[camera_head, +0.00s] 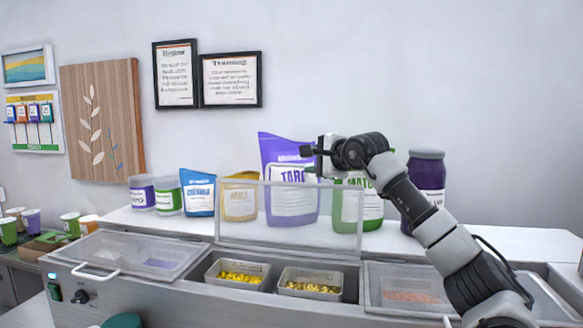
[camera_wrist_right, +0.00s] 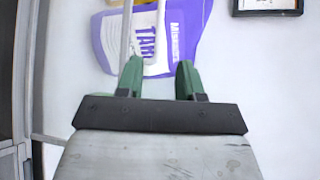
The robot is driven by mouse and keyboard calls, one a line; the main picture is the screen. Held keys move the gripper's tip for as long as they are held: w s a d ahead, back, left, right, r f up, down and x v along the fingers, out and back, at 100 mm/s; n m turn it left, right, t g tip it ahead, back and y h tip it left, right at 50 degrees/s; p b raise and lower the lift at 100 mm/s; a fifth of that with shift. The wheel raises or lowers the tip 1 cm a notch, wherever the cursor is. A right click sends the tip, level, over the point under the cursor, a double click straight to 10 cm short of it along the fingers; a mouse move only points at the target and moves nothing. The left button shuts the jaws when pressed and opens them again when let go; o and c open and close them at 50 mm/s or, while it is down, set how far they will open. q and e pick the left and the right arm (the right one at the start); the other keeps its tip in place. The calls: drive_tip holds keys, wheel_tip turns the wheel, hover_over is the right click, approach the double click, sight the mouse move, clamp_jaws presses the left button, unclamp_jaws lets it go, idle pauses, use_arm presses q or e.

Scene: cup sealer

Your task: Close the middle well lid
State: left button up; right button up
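The middle well lid (camera_head: 289,218) is a clear panel raised upright behind the open middle well, which holds two trays of yellow pieces, a left tray (camera_head: 238,286) and a right tray (camera_head: 311,294). My right gripper (camera_head: 310,160) is above the lid's top edge, right of its middle, in front of the purple pouch. The right wrist view shows its two green fingertips (camera_wrist_right: 158,78) apart. A pale bar (camera_wrist_right: 127,35) runs beside the left fingertip; I cannot tell whether they touch. My left gripper is not in view.
The left well lid (camera_head: 130,252) and right well lid (camera_head: 410,289) lie down over their wells. A purple pouch (camera_head: 291,190), other pouches and tubs, and a dark purple jar (camera_head: 427,180) stand on the shelf behind. Open air lies in front of the raised lid.

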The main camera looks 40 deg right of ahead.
sight(292, 165)
drive_tip(key=p+x, duration=0.4)
drive_tip(key=x, duration=0.5)
drive_tip(key=shift+w, duration=0.1)
drive_tip(key=shift+w+a+f, duration=0.1)
drive_tip(key=shift+w+f, duration=0.05)
drive_tip(key=shift+w, duration=0.15)
drive_tip(key=shift+f, duration=0.15)
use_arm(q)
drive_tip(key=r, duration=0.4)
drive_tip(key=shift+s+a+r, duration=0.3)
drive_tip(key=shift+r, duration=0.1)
use_arm(e)
clamp_jaws()
